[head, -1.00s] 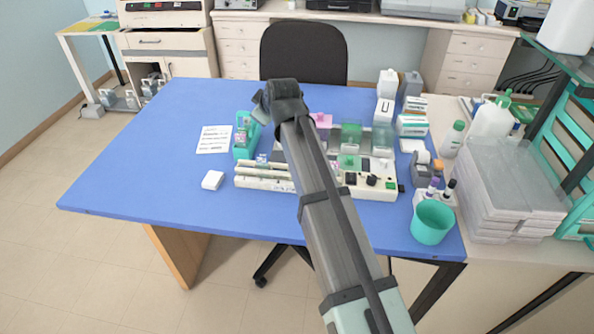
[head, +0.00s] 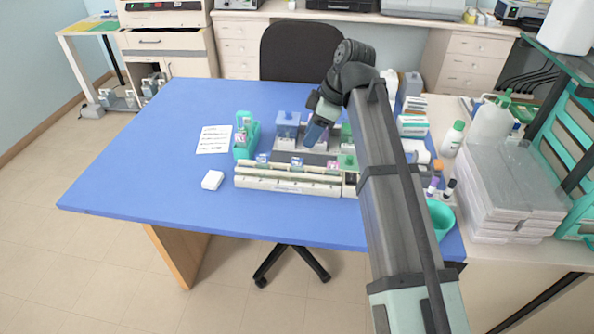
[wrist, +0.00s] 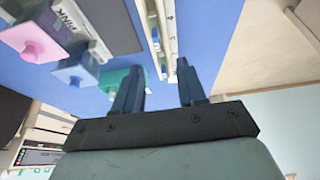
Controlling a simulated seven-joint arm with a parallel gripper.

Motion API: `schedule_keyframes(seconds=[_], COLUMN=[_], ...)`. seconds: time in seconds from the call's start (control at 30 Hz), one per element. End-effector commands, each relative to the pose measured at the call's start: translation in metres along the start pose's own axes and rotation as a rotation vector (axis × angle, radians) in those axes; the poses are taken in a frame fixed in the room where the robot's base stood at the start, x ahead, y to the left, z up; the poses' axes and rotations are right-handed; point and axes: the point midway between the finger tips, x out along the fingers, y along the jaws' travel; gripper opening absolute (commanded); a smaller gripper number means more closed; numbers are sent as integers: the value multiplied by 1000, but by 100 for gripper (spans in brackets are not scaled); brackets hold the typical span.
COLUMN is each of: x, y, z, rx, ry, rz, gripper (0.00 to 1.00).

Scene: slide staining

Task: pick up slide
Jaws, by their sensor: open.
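The slides are too small to tell apart clearly. A teal holder (head: 246,150) stands upright left of the staining station, with a pink-marked, slide-like piece (head: 241,137) in it. Several small labelled pieces, perhaps slide ends, show along the long white rack (head: 285,181); one blue-marked piece (head: 297,161) sits near its middle. My gripper (head: 309,143) is over the station behind this rack, pointing down and left. In the wrist view its two fingers (wrist: 158,78) are apart with nothing between them. The white rack (wrist: 160,35) shows beyond the fingertips.
A blue-lidded jar (head: 287,120) stands beside my gripper. Pink-lidded (wrist: 32,40) and blue-lidded (wrist: 75,70) jars show left of the fingers in the wrist view. A paper sheet (head: 214,139) and white block (head: 212,180) lie left. The table's left side is clear.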

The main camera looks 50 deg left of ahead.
Motion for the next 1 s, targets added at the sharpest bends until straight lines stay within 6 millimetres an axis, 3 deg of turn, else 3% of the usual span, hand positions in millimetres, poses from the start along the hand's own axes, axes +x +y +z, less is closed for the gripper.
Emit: schedule_keyframes(seconds=[0.23,0.67,1.0], x=[41,65,104], y=[0,2,4], z=[1,1,3], rx=[2,2,3], ry=[-1,-1,-1], rz=[0,1,1], gripper=[40,40,40])
